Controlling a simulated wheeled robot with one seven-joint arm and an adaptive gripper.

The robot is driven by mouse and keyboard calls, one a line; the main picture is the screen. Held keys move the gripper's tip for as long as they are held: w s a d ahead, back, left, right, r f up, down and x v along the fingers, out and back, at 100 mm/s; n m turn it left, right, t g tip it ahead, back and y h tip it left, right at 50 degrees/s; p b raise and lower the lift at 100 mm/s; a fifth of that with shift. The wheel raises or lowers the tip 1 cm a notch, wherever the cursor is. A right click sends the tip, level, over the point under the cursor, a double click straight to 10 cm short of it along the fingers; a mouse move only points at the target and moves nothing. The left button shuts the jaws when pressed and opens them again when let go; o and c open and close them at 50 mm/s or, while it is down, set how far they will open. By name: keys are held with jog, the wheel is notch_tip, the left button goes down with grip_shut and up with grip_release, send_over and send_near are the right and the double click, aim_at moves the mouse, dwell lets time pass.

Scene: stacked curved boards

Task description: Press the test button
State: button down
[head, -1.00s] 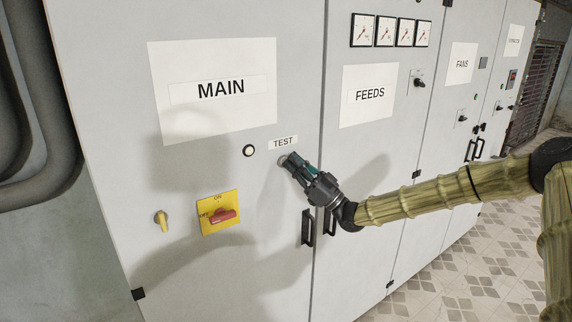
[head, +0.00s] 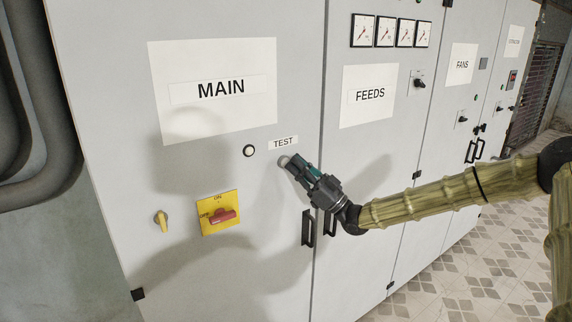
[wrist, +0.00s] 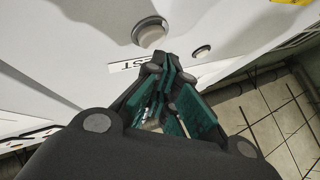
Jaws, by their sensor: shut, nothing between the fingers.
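The test button (head: 284,160) is a pale round button just below the TEST label (head: 283,142) on the grey cabinet door. In the wrist view the test button (wrist: 150,32) shows large, beyond the fingertips, with the label (wrist: 128,65) partly hidden by the fingers. My gripper (head: 292,166) has dark body and teal fingers. It is shut and empty, its tips just to the lower right of the button in the head view. In the wrist view my gripper (wrist: 160,68) points at the panel. I cannot tell whether the tips touch it.
A white button with a dark ring (head: 249,151) sits left of the test button. Below are a yellow plate with a red switch (head: 222,216) and a yellow knob (head: 161,221). Black door handles (head: 308,228) stick out below my gripper. Tiled floor (head: 450,270) is clear at right.

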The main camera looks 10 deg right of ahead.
jog(key=shift+s+d, duration=0.1)
jog(key=shift+s, duration=0.05)
jog(key=s, duration=0.1)
jog(key=s+d, duration=0.1)
jog(key=s, duration=0.2)
jog(key=shift+s+d, duration=0.3)
jog(key=shift+d, duration=0.05)
dwell(0.4)
dwell(0.5)
